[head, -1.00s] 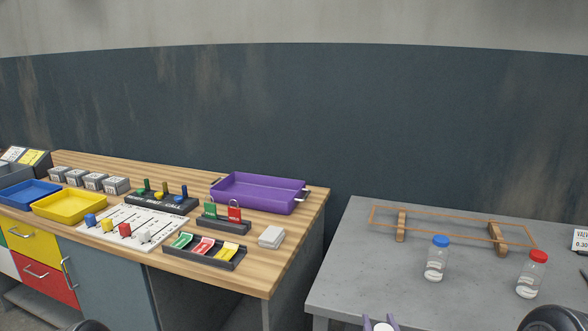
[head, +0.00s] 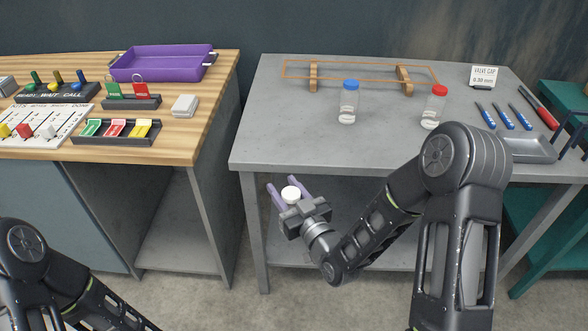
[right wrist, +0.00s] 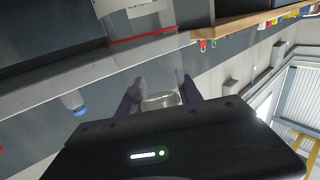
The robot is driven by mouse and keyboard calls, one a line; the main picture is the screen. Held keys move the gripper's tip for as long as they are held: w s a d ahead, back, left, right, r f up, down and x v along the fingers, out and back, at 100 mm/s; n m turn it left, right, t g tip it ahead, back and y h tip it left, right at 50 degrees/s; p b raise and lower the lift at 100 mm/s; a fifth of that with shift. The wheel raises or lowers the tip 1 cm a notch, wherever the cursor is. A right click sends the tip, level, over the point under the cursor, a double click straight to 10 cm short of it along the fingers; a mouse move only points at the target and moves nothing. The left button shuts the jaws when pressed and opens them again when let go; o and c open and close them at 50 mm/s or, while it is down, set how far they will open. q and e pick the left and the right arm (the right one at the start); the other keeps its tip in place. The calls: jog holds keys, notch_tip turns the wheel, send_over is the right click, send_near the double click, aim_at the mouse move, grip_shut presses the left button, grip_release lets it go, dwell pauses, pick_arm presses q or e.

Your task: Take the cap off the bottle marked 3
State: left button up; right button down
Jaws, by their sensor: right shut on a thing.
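My right gripper (head: 291,190) is in front of the grey table's front edge. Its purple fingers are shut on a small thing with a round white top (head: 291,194). In the right wrist view a clear, glassy round thing (right wrist: 161,99) shows between the fingers; most of it is hidden. A clear bottle with a blue cap (head: 348,102) and one with a red cap (head: 433,106) stand upright on the grey table. Their labels are too small to read, so I cannot tell which is marked 3. My left arm shows at lower left; its gripper is out of view.
On the grey table (head: 275,130) a copper-coloured frame on wooden blocks (head: 313,76) stands behind the bottles. Blue-handled tools (head: 504,116), a grey tray (head: 528,149) and a small sign (head: 484,77) are at right. The table's left front is clear. A gap separates it from the wooden bench (head: 190,142).

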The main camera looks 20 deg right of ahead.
jog(key=s+a+f+n+g+y, duration=0.3)
jog(key=s+a+y, duration=0.4)
jog(key=a, duration=0.3)
jog(key=shift+a+f+n+g+y, duration=0.2)
jog(key=shift+f+n+g+y, duration=0.15)
jog(key=shift+f+n, duration=0.65)
pick_arm(q)
jog(key=shift+c, duration=0.2)
pick_arm(e)
jog(key=shift+r, duration=0.2)
